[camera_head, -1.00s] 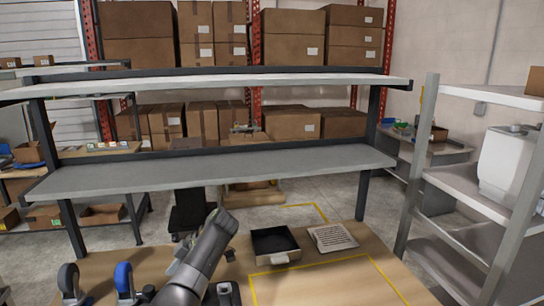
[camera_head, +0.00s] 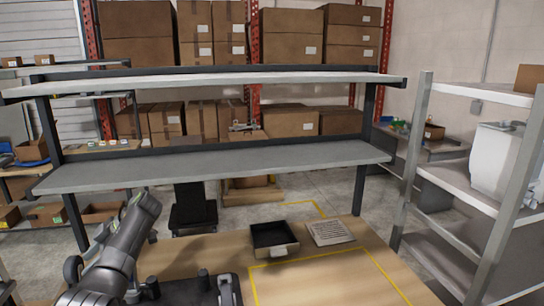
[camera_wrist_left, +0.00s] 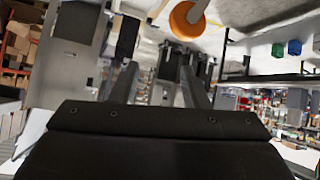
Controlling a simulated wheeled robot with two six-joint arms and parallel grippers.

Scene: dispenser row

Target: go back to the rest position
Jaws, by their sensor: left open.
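My left arm comes in at the lower left of the head view, over the wooden table (camera_head: 370,280). I cannot make out its fingers clearly there. In the left wrist view my left gripper (camera_wrist_left: 158,70) shows two dark fingers standing apart with nothing between them. It is open and empty. My right gripper is in neither view.
A black tray (camera_head: 274,253) and a slotted pale plate (camera_head: 330,232) lie on the table behind the yellow outline. A dark base with upright knobs (camera_head: 190,290) is right of my arm. A grey two-level shelf (camera_head: 220,167) stands behind; a white rack (camera_head: 412,150) is at right.

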